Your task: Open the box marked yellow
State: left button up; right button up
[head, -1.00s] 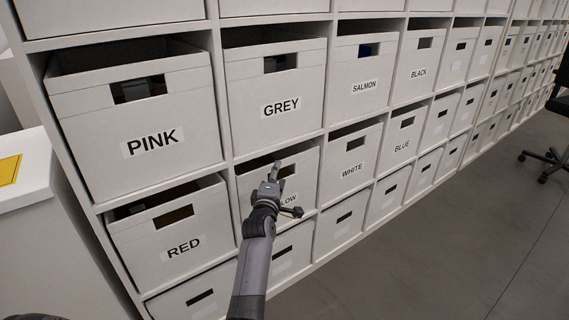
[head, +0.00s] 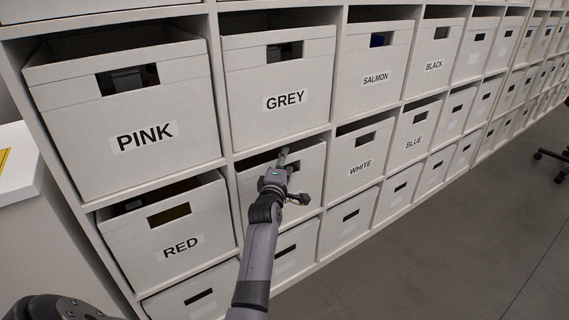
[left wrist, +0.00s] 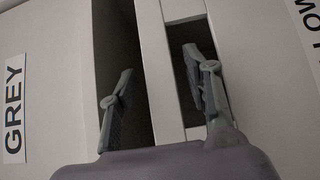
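The box marked yellow (head: 313,170) sits in the lower row under the grey box (head: 284,100), between the red and white boxes. My left arm hides most of its front and its label in the head view. My left gripper (head: 286,160) is at its upper front edge. In the left wrist view, the gripper's fingers (left wrist: 157,62) are apart, one on each side of the box's pale rim strip (left wrist: 163,90). One finger is over the dark gap above the box, the other at its handle hole. Part of the label, ending in "OW" (left wrist: 309,30), shows at right. My right gripper is out of view.
Pink (head: 135,125), red (head: 170,232), white (head: 352,165), salmon (head: 375,90) and blue (head: 412,150) boxes fill the shelf around it. A white cabinet (head: 20,180) stands at left.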

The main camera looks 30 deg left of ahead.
pick_arm(q)
grip_shut()
dwell(0.4)
